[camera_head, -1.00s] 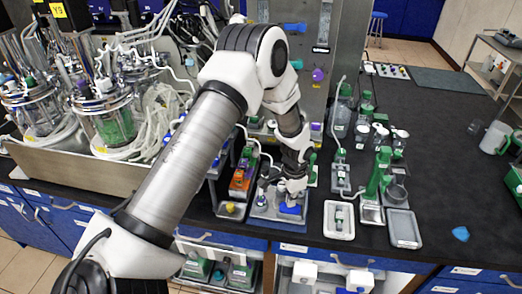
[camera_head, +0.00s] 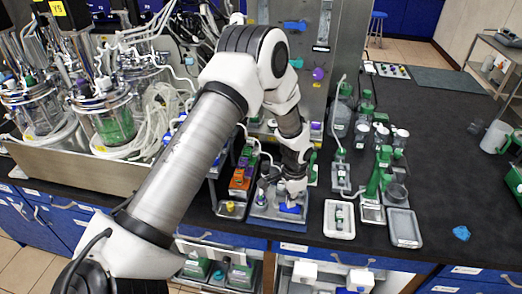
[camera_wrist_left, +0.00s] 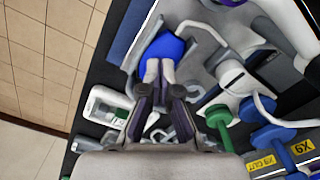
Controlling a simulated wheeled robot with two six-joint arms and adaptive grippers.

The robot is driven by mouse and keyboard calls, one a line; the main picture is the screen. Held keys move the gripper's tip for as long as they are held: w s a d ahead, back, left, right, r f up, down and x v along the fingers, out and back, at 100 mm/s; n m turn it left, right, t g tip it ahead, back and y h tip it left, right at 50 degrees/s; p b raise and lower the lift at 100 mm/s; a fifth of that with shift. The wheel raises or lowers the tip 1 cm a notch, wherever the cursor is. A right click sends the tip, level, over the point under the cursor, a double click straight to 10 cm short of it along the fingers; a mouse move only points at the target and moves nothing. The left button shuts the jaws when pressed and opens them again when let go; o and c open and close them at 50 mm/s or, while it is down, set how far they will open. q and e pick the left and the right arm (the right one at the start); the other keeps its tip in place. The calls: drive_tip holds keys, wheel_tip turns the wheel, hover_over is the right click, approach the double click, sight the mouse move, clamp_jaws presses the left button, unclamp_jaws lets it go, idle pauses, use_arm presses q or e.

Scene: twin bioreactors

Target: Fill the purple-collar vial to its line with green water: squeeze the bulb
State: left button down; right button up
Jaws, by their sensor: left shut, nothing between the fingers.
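My left gripper (camera_head: 292,194) is at the blue bulb (camera_head: 290,208) on the blue-grey station at the front of the bench. In the left wrist view its fingertips (camera_wrist_left: 160,70) are close together against the near side of the bulb (camera_wrist_left: 164,48). The fingers are shut, with the bulb ahead of them rather than between them. A small dark purple part (camera_head: 245,160) shows on the rack left of the station; I cannot tell whether it is the vial's collar. No green water level in a vial can be made out. My right gripper is not in view.
A white tray (camera_head: 328,232) with a small vial and a grey tray (camera_head: 405,240) lie right of the station. Green stands and several capped bottles are behind them. Glass bioreactors (camera_head: 113,125) stand at the left. The bench (camera_head: 450,200) is mostly clear at the right.

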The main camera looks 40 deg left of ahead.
use_arm(q)
drive_tip(key=shift+f, duration=0.3)
idle(0.5)
drive_tip(key=shift+r, duration=0.1)
drive_tip(key=shift+r+p, duration=1.3)
drive_tip(key=shift+r, duration=0.25)
wheel_tip(320, 180, up, 5)
drive_tip(key=p, duration=0.3)
drive_tip(key=shift+p, duration=0.4)
